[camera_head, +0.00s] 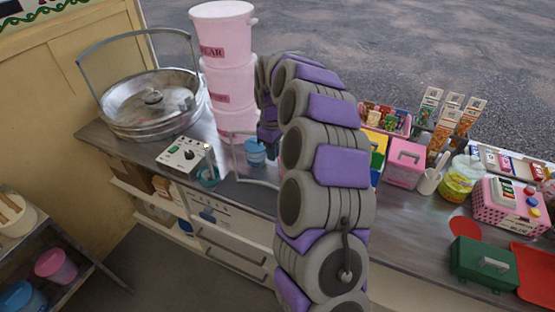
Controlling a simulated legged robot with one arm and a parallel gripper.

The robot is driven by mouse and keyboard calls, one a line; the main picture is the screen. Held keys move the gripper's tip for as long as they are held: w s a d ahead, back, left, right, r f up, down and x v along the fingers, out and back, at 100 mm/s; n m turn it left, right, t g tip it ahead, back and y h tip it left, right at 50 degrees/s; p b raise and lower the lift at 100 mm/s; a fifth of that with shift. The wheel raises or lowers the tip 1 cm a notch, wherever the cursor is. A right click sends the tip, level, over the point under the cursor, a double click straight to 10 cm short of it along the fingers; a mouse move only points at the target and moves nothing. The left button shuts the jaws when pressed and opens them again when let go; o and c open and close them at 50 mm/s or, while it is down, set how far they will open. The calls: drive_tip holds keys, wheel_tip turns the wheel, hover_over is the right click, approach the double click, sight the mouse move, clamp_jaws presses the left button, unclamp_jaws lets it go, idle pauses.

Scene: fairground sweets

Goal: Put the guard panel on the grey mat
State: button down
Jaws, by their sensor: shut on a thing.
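My gripper (266,142) hangs over the counter beside the pink buckets, partly hidden by my arm. It is shut on what looks like the guard panel (256,182), a thin pale-grey frame that seems see-through inside. The frame stands out to the left of and below the gripper, near the counter's front edge. Its right end is hidden behind my arm, and I cannot tell whether it touches the counter. I cannot make out the grey mat; my arm covers the middle of the counter.
A metal bowl machine (150,104) under a grey hoop stands at the left, with a control box (185,154) before it. Stacked pink buckets (226,75) stand behind. A blue tub (255,156) is close to the gripper. Boxes and a green case (482,268) crowd the right.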

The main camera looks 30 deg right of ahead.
sight(268, 167)
drive_tip(key=shift+s+a, duration=0.1)
drive_tip(key=shift+f+b, duration=0.75)
drive_tip(key=shift+f, duration=1.05)
drive_tip(key=c, duration=1.4)
unclamp_jaws()
drive_tip(key=shift+o, duration=1)
drive_tip(key=shift+d, duration=0.5)
